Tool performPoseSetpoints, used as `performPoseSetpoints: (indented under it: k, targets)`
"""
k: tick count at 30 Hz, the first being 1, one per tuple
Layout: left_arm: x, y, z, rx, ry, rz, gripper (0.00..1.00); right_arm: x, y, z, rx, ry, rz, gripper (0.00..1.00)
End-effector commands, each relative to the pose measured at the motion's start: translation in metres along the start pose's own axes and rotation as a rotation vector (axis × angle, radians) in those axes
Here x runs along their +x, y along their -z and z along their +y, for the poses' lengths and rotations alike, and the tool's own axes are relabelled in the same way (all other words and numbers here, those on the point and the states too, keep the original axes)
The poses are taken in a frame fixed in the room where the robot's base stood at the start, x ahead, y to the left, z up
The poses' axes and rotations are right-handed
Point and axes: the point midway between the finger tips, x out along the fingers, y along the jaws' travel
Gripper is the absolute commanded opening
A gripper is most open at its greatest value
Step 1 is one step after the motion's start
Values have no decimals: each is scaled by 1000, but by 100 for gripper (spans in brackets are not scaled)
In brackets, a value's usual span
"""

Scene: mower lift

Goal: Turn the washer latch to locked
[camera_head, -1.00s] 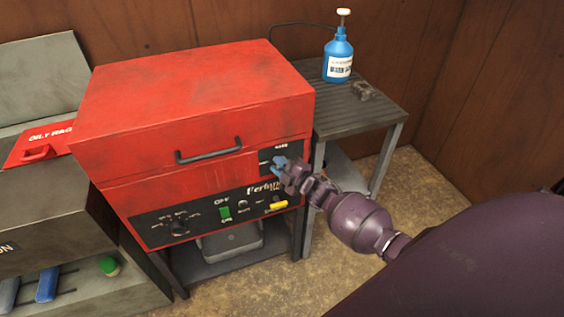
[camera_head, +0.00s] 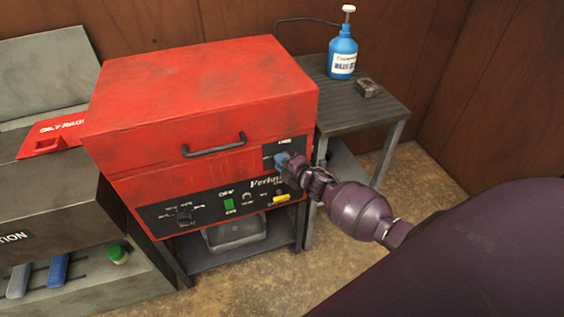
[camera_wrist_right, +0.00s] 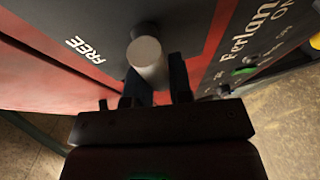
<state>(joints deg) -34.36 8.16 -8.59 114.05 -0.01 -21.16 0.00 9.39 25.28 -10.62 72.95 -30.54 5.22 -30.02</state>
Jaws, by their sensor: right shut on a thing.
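The red washer (camera_head: 200,100) stands on a dark stand with its lid closed. Its latch shows in the right wrist view as a grey round knob (camera_wrist_right: 147,58) on a dark plate, with the word FREE printed to its left. My right gripper (camera_head: 284,162) is at the plate on the washer's upper right front. In the right wrist view its dark fingers (camera_wrist_right: 162,82) are on both sides of the latch, shut on it. The fingers and wrist partly hide the latch in the head view, so its exact angle cannot be told. My left gripper is not in view.
Below the latch is a control panel (camera_head: 165,217) with a green switch, a dial and a yellow part. A side table (camera_head: 375,105) at right holds a blue pump bottle (camera_head: 342,52) and a small grey block (camera_head: 369,87). A dark cabinet (camera_head: 60,205) stands at left.

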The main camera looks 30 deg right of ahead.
Motion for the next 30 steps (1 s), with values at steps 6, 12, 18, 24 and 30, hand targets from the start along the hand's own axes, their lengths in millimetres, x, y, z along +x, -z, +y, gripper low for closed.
performPoseSetpoints:
  k: [6,12,18,24,30]
  targets:
    - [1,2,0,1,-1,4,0,0,0,-1,-2,2,-1,0]
    - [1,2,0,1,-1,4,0,0,0,-1,-1,1,-1,44]
    - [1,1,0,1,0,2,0,0,0,0,-1,0,0,44]
    - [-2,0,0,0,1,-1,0,-10,-1,-1,0,1,-1,44]
    - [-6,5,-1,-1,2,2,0,-40,0,0,-1,1,0,44]
